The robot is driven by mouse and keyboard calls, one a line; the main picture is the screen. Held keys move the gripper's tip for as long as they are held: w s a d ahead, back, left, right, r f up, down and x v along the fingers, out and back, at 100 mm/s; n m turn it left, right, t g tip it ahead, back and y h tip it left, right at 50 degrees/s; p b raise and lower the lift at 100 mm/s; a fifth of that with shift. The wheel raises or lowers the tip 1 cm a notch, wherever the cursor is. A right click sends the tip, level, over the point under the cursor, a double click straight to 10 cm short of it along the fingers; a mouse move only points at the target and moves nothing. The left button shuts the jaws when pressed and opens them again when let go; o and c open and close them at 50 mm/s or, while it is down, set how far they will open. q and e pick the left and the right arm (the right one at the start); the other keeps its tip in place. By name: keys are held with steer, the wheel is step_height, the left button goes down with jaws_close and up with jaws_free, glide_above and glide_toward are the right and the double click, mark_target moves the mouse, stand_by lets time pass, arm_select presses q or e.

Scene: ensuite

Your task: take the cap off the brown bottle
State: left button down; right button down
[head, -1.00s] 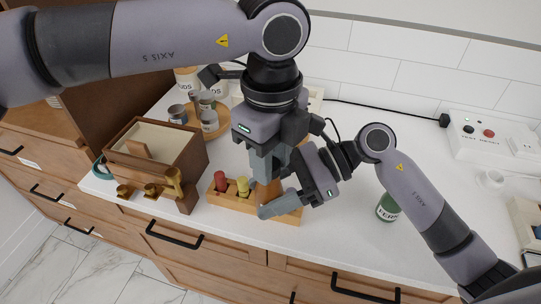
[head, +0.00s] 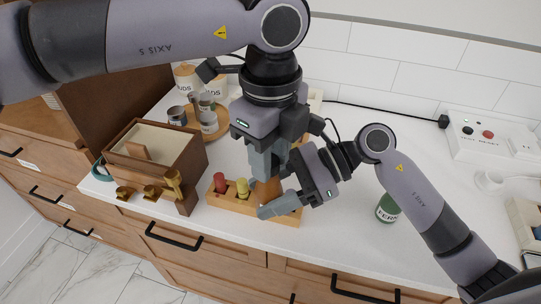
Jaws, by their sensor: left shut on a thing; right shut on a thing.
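The brown bottle (head: 268,189) stands upright at the right part of a wooden rack (head: 229,202) near the counter's front edge, mostly hidden by my grippers. My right gripper (head: 281,202) comes in from the right and is shut on the bottle's body. My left gripper (head: 264,172) points down from above and is shut at the bottle's top. The cap is hidden between its fingers, so I cannot see whether it is apart from the bottle.
Red (head: 220,183) and yellow (head: 242,187) bottles stand in the rack to the left. A wooden box (head: 150,155) and brass pieces (head: 172,180) are further left. A green labelled jar (head: 387,208) stands right, beneath my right arm.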

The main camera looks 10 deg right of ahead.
arm_select(q)
steer(key=shift+r, duration=0.7)
arm_select(e)
steer(key=shift+d+f, duration=0.1)
